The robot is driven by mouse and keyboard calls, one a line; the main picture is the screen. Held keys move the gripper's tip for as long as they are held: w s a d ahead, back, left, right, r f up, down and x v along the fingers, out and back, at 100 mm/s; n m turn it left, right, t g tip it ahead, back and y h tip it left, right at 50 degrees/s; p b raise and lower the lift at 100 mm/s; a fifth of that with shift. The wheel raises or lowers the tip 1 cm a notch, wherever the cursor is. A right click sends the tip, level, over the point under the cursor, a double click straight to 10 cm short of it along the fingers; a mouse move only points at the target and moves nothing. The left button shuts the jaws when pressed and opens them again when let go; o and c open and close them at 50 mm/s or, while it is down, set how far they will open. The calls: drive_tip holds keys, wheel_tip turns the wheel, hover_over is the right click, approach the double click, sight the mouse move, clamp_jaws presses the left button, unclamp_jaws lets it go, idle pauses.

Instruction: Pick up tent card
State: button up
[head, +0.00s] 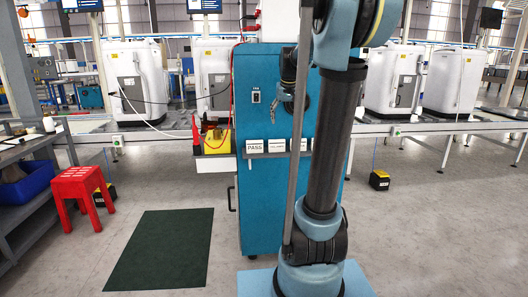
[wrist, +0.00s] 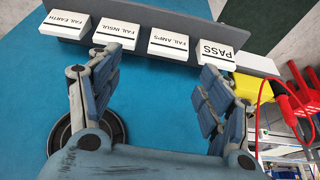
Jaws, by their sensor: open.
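Several white tent cards stand in a row on a grey ledge (wrist: 260,62) on the front of a blue cabinet. In the wrist view they read PASS (wrist: 217,54), FAIL AMPS (wrist: 175,44), FAIL INSUL (wrist: 116,32) and FAIL EARTH (wrist: 66,22). The PASS card (head: 254,146) is at the left end in the head view; my arm hides part of the row there. My gripper (wrist: 160,68) is open and empty. Its fingers point toward the ledge, with FAIL AMPS beyond the gap. One fingertip overlaps FAIL INSUL and the other is near PASS; I cannot tell whether they touch.
The blue cabinet (head: 250,195) stands before a conveyor line with white appliances (head: 205,72). A red stool (head: 82,195) and dark green mat (head: 160,250) are on the floor at left.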

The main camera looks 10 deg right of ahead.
sight(277, 141)
drive_tip(key=x, duration=0.5)
drive_tip(key=a+x, duration=0.1)
drive_tip(key=x, duration=0.5)
drive_tip(key=w+a+x, duration=0.1)
drive_tip(key=x, duration=0.5)
drive_tip(key=shift+w, duration=0.2)
drive_tip(key=c, duration=0.7)
